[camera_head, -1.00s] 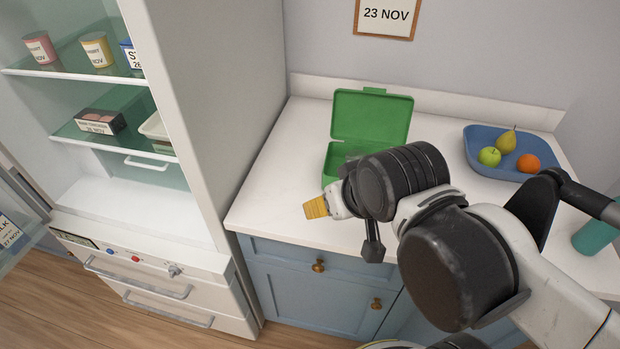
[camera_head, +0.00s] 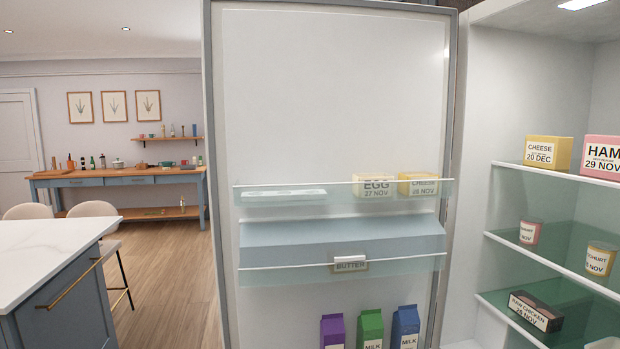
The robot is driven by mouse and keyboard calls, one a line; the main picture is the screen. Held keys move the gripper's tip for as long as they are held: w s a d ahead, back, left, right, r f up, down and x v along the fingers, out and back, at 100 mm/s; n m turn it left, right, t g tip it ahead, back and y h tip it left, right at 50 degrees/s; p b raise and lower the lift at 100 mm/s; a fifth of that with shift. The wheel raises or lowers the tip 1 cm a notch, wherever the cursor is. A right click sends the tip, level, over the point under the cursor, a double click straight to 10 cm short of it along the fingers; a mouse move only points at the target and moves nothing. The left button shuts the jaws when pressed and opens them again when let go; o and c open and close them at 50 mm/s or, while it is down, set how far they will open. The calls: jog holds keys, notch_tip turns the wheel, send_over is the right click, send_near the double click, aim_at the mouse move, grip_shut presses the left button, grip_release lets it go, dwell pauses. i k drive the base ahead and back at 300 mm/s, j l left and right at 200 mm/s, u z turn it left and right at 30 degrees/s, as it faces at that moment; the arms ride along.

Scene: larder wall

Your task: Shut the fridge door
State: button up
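The fridge door (camera_head: 330,90) stands wide open, its inner side facing me in the middle of the head view. Its racks hold an egg box (camera_head: 373,186), a cheese pack (camera_head: 418,186), butter (camera_head: 350,265) and several milk cartons (camera_head: 370,328). The fridge interior (camera_head: 520,90) is open at the right, with a cheese box (camera_head: 547,152), a ham pack (camera_head: 603,155), small pots (camera_head: 529,231) and raw chicken (camera_head: 536,311) on glass shelves. The door's lower edge is out of frame. My gripper is not in view.
A white-topped island (camera_head: 50,255) with stools (camera_head: 92,210) stands at the left. Wooden floor (camera_head: 175,270) is clear between the island and the door. A blue sideboard (camera_head: 120,182) stands at the far wall.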

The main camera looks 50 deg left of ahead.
aim_at(300, 98)
jog(key=j+z, duration=0.1)
jog(key=j, duration=0.4)
jog(key=k+j+z, duration=0.1)
jog(key=j, duration=0.45)
jog(key=k+j+z, duration=0.1)
jog(key=j, duration=0.4)
jog(key=k+j+z, duration=0.1)
jog(key=j, duration=0.4)
jog(key=k+j+z, duration=0.1)
jog(key=k+j, duration=0.15)
jog(key=j, duration=0.25)
jog(key=k+j+z, duration=0.1)
jog(key=j, duration=0.35)
jog(key=k+j+z, duration=0.1)
jog(key=j, duration=0.4)
jog(key=k+j+z, duration=0.1)
jog(key=k+j, duration=0.2)
jog(key=j, duration=0.55)
jog(key=k+j+z, duration=0.1)
jog(key=j, duration=0.45)
jog(key=j+z, duration=0.1)
jog(key=j, duration=0.4)
jog(key=k+j, duration=0.15)
jog(key=j, duration=0.4)
jog(key=i+j, duration=0.1)
jog(key=j, duration=0.35)
jog(key=i+j+z, duration=0.1)
jog(key=j, duration=0.35)
